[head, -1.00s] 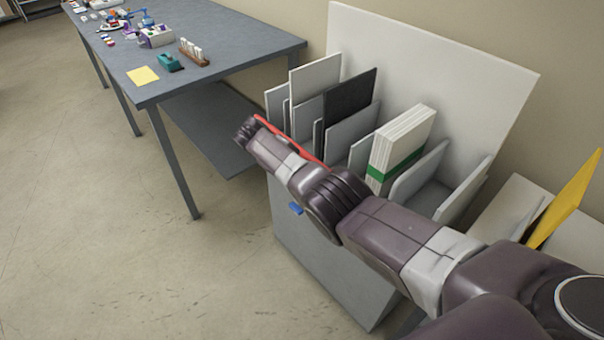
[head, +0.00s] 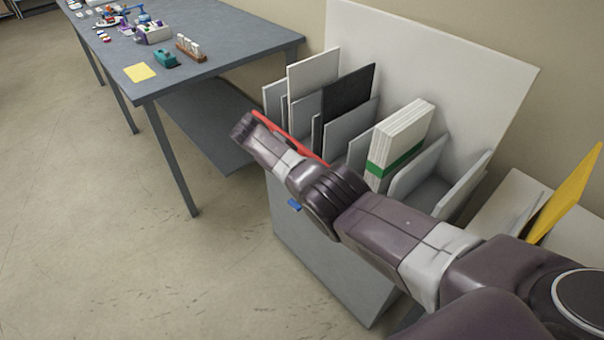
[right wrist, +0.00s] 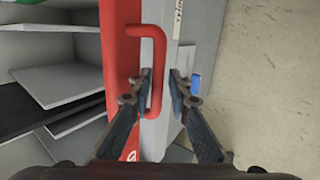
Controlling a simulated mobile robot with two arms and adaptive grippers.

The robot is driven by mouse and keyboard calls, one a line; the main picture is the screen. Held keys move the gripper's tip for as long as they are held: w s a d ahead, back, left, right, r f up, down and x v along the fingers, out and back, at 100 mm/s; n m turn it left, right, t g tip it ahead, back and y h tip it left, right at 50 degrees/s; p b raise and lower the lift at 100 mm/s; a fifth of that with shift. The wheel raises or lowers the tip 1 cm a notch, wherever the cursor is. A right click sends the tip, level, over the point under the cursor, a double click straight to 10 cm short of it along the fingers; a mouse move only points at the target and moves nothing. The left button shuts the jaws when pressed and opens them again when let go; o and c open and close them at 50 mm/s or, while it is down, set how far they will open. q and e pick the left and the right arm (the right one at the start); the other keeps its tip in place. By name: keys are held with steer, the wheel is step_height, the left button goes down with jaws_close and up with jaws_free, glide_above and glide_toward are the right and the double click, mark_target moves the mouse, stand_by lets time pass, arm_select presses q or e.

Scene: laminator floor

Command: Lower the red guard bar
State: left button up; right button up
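The red guard bar (head: 290,138) runs along the top front edge of the grey sorter, partly hidden behind my right arm in the head view. In the right wrist view the red bar (right wrist: 119,70) fills the left middle, with a red U-shaped handle (right wrist: 157,62) standing off it. My right gripper (right wrist: 161,76) is open, one finger on each side of the handle's long part. The left finger is between the handle and the bar. I cannot tell whether either finger touches the handle. My left gripper is not in view.
The grey sorter (head: 318,258) holds upright panels and a white stack with a green band (head: 402,140). A blue tab (head: 295,205) is on its front. A grey table (head: 225,45) stands beyond it. A yellow panel (head: 566,195) is at right. The floor at left is clear.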

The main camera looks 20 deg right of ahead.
steer(key=w+v, duration=0.1)
steer(key=v, duration=1)
steer(key=shift+s+a+r, duration=0.2)
steer(key=shift+s+a, duration=0.05)
steer(key=shift+s, duration=0.25)
steer(key=s+f+n+y, duration=0.1)
steer(key=s+f, duration=0.3)
steer(key=f, duration=0.9)
steer(key=s+f+y, duration=0.1)
steer(key=s+f, duration=0.4)
steer(key=f, duration=0.8)
steer(key=s+f+y, duration=0.2)
steer(key=s+f, duration=1)
steer(key=f, duration=0.3)
steer(key=s+d+f+y, duration=0.1)
steer(key=s+f, duration=0.3)
steer(key=s, duration=0.8)
steer(key=s+f+m, duration=0.1)
steer(key=s+f, duration=0.4)
steer(key=s, duration=0.8)
steer(key=s+d+f+m+y, duration=0.1)
steer(key=s+f, duration=0.3)
steer(key=s, duration=0.8)
steer(key=shift+s+d+f+y, duration=0.2)
steer(key=shift+d+f+y, duration=0.05)
steer(key=shift+d+y, duration=0.1)
